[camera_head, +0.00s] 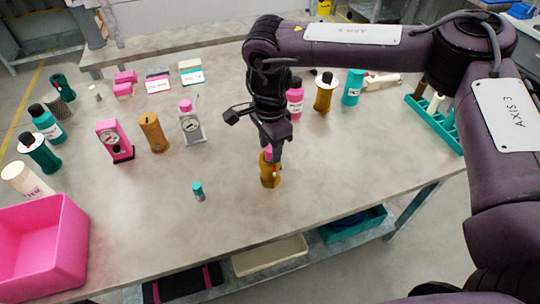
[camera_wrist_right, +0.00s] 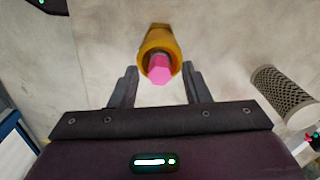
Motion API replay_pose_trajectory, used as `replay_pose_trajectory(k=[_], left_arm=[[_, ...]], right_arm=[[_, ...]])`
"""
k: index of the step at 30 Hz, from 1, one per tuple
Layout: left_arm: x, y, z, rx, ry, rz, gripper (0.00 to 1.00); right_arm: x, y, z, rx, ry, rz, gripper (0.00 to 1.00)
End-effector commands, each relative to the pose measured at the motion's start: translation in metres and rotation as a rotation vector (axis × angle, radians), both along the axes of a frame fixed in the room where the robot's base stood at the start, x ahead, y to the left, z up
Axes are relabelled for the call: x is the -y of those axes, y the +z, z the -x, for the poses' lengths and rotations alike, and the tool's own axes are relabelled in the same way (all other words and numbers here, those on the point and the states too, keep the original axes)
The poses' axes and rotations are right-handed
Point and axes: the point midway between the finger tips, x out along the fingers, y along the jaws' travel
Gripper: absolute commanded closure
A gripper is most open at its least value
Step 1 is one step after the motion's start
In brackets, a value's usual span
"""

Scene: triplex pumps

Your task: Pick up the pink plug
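The pink plug (camera_wrist_right: 158,70) has a faceted end and sits in the top of a golden-brown cylindrical body (camera_wrist_right: 158,42). In the head view this body (camera_head: 270,178) stands on the table near its front edge, and a bit of the pink plug (camera_head: 268,152) shows at its top, partly hidden by my gripper. My right gripper (camera_wrist_right: 160,86) is open. Its two fingers stand on either side of the plug in the wrist view, with a gap on both sides. In the head view my right gripper (camera_head: 277,153) is right over the plug. My left gripper is not in view.
A small teal-capped cylinder (camera_head: 198,190) stands left of the golden-brown body. A pink gauge block (camera_head: 113,140), a brown cylinder (camera_head: 153,132) and a grey gauge (camera_head: 191,124) stand farther left. A pink bin (camera_head: 70,245) is at the front left. A teal rack (camera_head: 437,128) is at right.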

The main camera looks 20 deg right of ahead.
Motion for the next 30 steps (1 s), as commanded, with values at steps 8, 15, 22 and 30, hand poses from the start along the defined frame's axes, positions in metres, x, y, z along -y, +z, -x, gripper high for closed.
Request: replay_pose_trajectory(k=[8,15,22,30], left_arm=[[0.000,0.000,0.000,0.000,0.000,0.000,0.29],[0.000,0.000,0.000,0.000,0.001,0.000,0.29],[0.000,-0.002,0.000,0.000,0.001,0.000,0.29],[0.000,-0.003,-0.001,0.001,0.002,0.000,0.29]], right_arm=[[0.000,0.000,0.000,0.000,0.000,0.000,0.94],[0.000,0.001,0.000,0.000,0.000,0.000,1.00],[0.000,0.011,-0.001,0.002,0.000,-0.001,1.00],[0.000,0.062,-0.002,0.008,0.000,0.000,1.00]])
